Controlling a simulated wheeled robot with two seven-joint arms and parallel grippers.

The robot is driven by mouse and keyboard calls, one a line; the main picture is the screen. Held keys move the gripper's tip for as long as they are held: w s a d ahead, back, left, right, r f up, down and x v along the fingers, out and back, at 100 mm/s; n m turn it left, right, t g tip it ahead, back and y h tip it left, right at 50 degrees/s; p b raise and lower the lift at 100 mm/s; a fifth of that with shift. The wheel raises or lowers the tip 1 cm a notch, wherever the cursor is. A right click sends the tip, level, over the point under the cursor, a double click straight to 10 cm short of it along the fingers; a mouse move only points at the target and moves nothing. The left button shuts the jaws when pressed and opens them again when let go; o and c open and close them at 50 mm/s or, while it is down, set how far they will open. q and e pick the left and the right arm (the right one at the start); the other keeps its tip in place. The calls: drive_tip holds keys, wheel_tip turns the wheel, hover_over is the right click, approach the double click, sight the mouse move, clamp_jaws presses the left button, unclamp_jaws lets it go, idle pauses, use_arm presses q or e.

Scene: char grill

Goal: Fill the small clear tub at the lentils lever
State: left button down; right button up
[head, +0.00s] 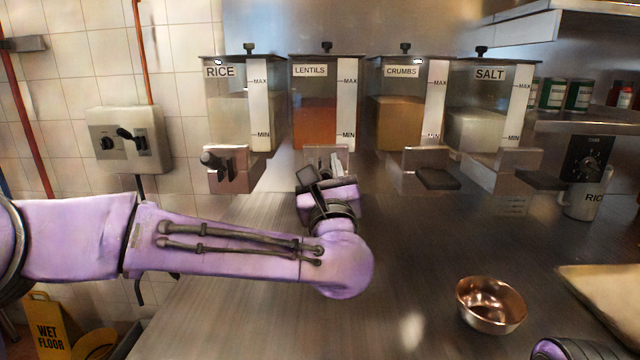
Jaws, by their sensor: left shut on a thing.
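The lentils dispenser (315,122) is a clear bin of orange-red lentils, labelled LENTILS, second from the left in the row. My left gripper (322,172) is at its outlet, seen from behind, with its wrist just below and in front. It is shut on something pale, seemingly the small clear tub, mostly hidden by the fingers. I cannot make out the tub's rim or whether lentils are in it. The lentils lever is hidden or merges with the dark fingers. My right gripper is not in view; only a bit of my right arm shows at the bottom right.
Rice (226,118), crumbs (400,122) and salt (478,128) dispensers flank the lentils closely, their outlets jutting forward. A copper bowl (491,305) stands on the steel counter (420,250) at right. A cup (582,203) and a board (608,290) are farther right. The middle counter is clear.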

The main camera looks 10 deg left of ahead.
use_arm(q)
drive_tip(key=c, duration=0.9)
unclamp_jaws()
drive_tip(key=shift+s+f, duration=0.15)
drive_tip(key=shift+s, duration=0.15)
drive_tip(key=shift+b+v, duration=1.6)
drive_tip(key=shift+v, duration=3.3)
